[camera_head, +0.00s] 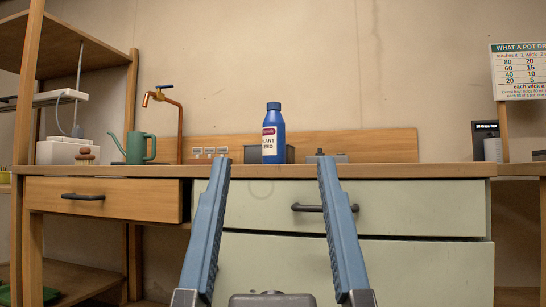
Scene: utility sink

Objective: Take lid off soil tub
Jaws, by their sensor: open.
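My gripper (271,165) is open and empty. Its two long blue fingers point forward in front of the pale drawers, with the tips near the counter's front edge. Between the tips, on the counter, stands a blue bottle (273,134) with a red and white label. A dark grey box-like container (290,154) stands partly hidden behind the bottle. To its right is a low grey item (335,158) with a small dark knob on top, partly hidden by the right fingertip. I cannot tell which of these is the soil tub, and no lid is clearly visible.
A green watering can (141,147) and a copper tap (170,100) are at the left of the wooden counter (440,170). A drawer with a dark handle (325,208) is below. A small black device (485,140) stands at the far right.

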